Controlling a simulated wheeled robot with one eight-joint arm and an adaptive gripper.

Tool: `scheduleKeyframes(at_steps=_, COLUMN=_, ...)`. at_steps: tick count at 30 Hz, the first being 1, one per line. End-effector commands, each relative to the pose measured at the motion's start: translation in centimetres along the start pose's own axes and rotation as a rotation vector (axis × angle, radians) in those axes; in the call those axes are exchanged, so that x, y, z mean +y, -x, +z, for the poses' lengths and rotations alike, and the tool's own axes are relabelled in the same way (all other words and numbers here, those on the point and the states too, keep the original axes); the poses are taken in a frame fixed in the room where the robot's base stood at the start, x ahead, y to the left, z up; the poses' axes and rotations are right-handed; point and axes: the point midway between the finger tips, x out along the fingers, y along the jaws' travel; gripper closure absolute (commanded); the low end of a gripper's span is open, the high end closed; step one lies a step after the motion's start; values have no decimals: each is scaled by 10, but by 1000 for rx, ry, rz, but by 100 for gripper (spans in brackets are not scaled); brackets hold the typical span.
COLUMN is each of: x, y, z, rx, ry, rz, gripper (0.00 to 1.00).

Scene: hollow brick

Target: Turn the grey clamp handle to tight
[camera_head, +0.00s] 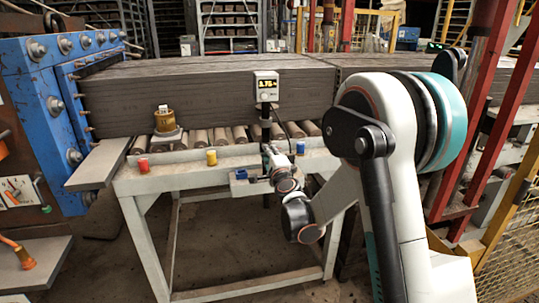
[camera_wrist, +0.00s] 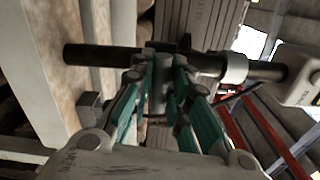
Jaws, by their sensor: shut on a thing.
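The dark post (camera_head: 266,128) stands at the front edge of the roller table and carries the display box (camera_head: 266,86), which reads about 3.75. In the wrist view the post (camera_wrist: 95,55) runs across the top, with a pale collar (camera_wrist: 235,68) on it. My gripper (camera_wrist: 165,85) is shut on the grey clamp handle (camera_wrist: 158,103) in front of the post, between its green-padded fingers. The handle is mostly hidden by the fingers, and its exact angle cannot be told. In the head view my gripper (camera_head: 270,158) is small beside the post.
A long clay column (camera_head: 200,90) lies behind the post on rollers (camera_head: 220,136). A blue machine (camera_head: 48,110) stands at left. Red (camera_head: 142,166) and yellow (camera_head: 212,157) caps and a brass weight (camera_head: 164,120) sit left of the post. Red posts (camera_head: 490,110) rise at right.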

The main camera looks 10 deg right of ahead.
Motion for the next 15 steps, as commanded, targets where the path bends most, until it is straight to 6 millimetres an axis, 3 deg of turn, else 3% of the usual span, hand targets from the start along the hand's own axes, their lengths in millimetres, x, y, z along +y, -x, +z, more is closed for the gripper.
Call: scheduleKeyframes(at_steps=15, x=1, y=0, z=0, rx=-1, ry=99, rz=1, gripper=100)
